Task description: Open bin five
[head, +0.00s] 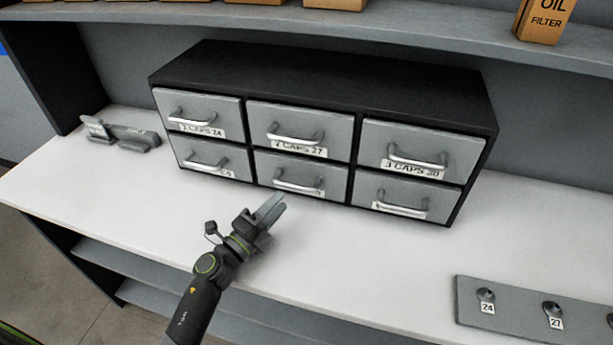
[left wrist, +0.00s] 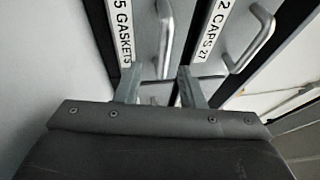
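A dark cabinet (head: 330,75) holds two rows of grey drawers with bar handles. Bin five (head: 300,175) is the bottom middle drawer, and it looks shut. Its label, "5 GASKETS" (left wrist: 124,30), reads clearly in the left wrist view; in the head view its handle (head: 298,187) partly covers it. My left gripper (head: 274,204) is just in front of and below bin five, over the white counter. In the left wrist view its fingers (left wrist: 160,78) are apart, with bin five's handle (left wrist: 166,38) ahead between their lines. I cannot tell whether they touch it. My right gripper is not in view.
Bin two (head: 299,130) sits directly above bin five. A grey fixture (head: 125,136) stands left of the cabinet. A grey plate with numbered pegs (head: 520,308) lies at the front right. The white counter (head: 350,250) is clear between. A shelf (head: 400,25) runs overhead.

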